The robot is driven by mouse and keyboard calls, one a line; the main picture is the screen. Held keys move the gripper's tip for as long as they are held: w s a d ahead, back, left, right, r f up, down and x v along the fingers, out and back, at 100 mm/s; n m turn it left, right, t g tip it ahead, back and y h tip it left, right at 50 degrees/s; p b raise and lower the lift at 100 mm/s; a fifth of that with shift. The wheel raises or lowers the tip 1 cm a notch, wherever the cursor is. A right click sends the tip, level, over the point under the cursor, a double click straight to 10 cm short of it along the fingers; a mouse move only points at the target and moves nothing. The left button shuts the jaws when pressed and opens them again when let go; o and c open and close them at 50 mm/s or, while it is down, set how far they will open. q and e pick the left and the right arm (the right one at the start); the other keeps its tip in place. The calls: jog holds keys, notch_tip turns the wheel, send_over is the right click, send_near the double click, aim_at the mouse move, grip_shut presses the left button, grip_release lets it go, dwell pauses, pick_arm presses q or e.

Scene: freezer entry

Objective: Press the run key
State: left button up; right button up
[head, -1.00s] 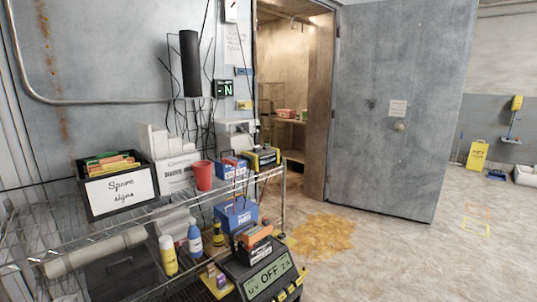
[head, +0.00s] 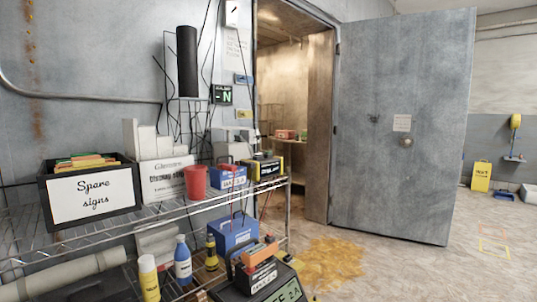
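A dark device with a grey display (head: 286,292) sits at the bottom edge, on the lower part of the wire rack. The lower part of this device is outside the view, and no key marked run can be read. A small black panel with a green "N" (head: 222,95) hangs on the wall left of the doorway. A yellow and black device (head: 265,167) stands on the upper shelf. Neither of my grippers is in view.
The wire rack (head: 150,218) holds a "Spare signs" box (head: 92,197), a red cup (head: 195,181), bottles and blue boxes. A grey door (head: 400,130) stands open at the freezer entry.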

pick_arm(q)
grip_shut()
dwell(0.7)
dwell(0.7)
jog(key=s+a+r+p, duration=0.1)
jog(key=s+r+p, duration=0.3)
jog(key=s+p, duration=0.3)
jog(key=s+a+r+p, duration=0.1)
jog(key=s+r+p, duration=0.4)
jog(key=p, duration=1)
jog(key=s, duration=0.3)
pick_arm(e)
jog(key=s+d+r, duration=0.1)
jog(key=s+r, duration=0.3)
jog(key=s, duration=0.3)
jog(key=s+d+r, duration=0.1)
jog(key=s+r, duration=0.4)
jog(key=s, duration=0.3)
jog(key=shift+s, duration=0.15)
